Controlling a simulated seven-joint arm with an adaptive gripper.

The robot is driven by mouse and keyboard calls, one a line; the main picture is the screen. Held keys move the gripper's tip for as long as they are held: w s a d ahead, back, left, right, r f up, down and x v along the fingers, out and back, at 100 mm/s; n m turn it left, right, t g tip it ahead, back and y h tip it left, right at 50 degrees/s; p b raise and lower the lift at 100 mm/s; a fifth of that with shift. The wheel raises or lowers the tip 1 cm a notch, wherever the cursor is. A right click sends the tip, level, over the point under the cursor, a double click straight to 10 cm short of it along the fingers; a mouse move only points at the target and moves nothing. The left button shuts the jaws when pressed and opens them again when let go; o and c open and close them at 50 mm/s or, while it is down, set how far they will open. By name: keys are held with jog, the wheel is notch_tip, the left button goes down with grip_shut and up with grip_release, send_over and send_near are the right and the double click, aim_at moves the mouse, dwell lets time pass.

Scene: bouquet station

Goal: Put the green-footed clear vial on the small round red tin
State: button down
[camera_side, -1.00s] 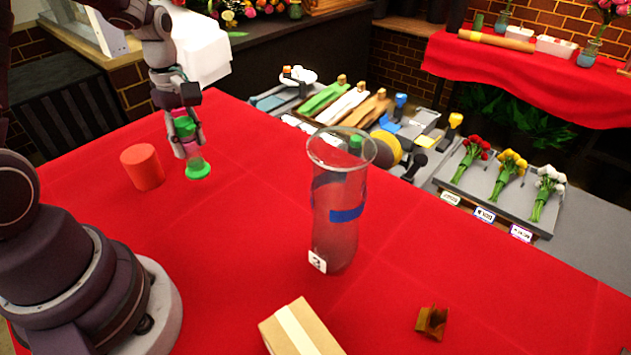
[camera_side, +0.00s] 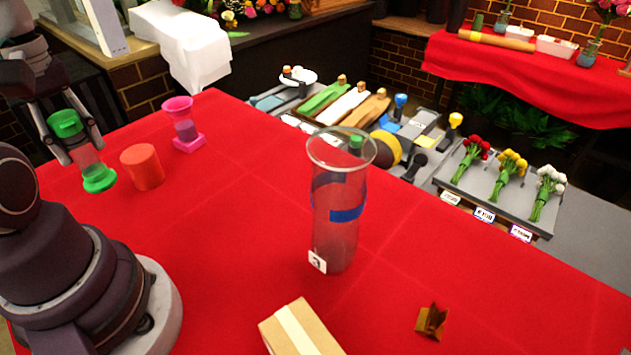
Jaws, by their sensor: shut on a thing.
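The green-footed clear vial (camera_side: 88,160) has a green top and a round green foot, and it is tilted. My gripper (camera_side: 78,152) is shut on it, with one finger on each side. The small round red tin (camera_side: 142,168) stands upright on the red cloth, just right of the vial in the picture. The vial's foot is to the left of the tin, not over it in this view. How high the foot is above the cloth I cannot tell.
A pink-footed clear vial (camera_side: 185,130) stands behind and right of the tin. A tall clear vase (camera_side: 337,215) with a blue band stands mid-table. A cardboard box (camera_side: 298,330) and a small brown piece (camera_side: 431,322) lie at the front. The cloth between tin and vase is clear.

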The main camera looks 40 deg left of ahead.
jog(key=shift+w+a+f, duration=0.85)
jog(key=shift+w+a, duration=0.55)
jog(key=shift+a, duration=0.5)
jog(key=shift+w+a+f, duration=0.8)
jog(key=shift+w+a, duration=0.55)
jog(key=shift+a, duration=0.6)
jog(key=shift+w+a+f, duration=0.85)
jog(key=shift+w+a, duration=0.55)
jog(key=shift+a, duration=0.5)
jog(key=shift+f, duration=0.1)
jog(key=c, duration=0.8)
grip_release()
jog(key=shift+o, duration=0.2)
